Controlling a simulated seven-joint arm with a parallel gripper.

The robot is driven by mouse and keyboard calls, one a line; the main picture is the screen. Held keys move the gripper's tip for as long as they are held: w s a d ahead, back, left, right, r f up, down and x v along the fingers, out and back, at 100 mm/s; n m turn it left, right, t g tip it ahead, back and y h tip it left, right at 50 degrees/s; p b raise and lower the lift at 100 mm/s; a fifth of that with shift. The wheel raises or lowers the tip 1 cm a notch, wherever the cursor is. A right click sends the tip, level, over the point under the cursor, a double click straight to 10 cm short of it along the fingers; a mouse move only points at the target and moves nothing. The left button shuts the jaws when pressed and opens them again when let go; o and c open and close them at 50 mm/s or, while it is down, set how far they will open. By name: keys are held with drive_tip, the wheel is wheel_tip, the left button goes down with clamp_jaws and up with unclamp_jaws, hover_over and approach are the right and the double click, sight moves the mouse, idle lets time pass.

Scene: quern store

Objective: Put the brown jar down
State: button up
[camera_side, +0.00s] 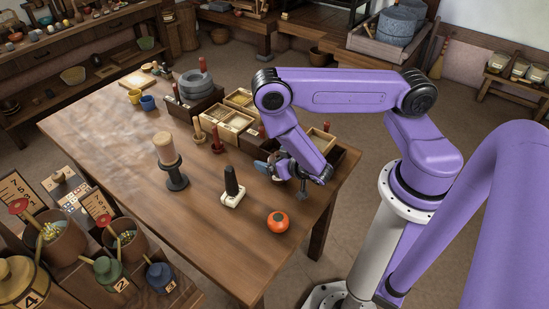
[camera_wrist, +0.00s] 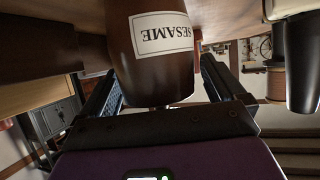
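The brown jar (camera_wrist: 150,75) with a white label reading SESAME fills the middle of the wrist view, where it and its label appear upside down. My gripper (camera_wrist: 160,68) has one dark finger on each side of the jar. The left finger meets the jar's outline; a thin gap seems to show beside the right finger, so I cannot tell whether they grip it. In the side view my gripper (camera_side: 290,183) is low over the right end of the wooden table (camera_side: 110,150). The jar is mostly hidden there, and whether it touches the table is unclear.
An orange round thing (camera_side: 278,222) and a black-handled piece on a white base (camera_side: 232,188) stand near my gripper. A wooden cylinder on a black stand (camera_side: 168,160) is farther left. Wooden boxes (camera_side: 240,98) line the back edge. The front-left tabletop is clear.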

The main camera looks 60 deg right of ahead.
drive_tip(key=shift+r, duration=0.1)
drive_tip(key=shift+s+a+r, duration=0.1)
drive_tip(key=shift+s+r, duration=0.05)
drive_tip(key=shift+s, duration=0.1)
drive_tip(key=v, duration=1.1)
drive_tip(key=s+a+f+g+y, duration=0.2)
drive_tip(key=s+a+g+y, duration=0.1)
drive_tip(key=s+a+g, duration=0.4)
drive_tip(key=s+a+r+n+g+y, duration=0.3)
drive_tip(key=s+a+r+n+g, duration=0.15)
drive_tip(key=a+r, duration=0.3)
drive_tip(key=d+r+n+h, duration=0.1)
drive_tip(key=d+r+n, duration=0.3)
drive_tip(key=r, duration=0.3)
drive_tip(key=d+r+n+h, duration=0.1)
drive_tip(key=d+r+n, duration=0.4)
drive_tip(key=r+n, duration=0.2)
drive_tip(key=shift+s+r+g, duration=0.3)
drive_tip(key=shift+r+g, duration=0.05)
drive_tip(key=shift+r, duration=0.1)
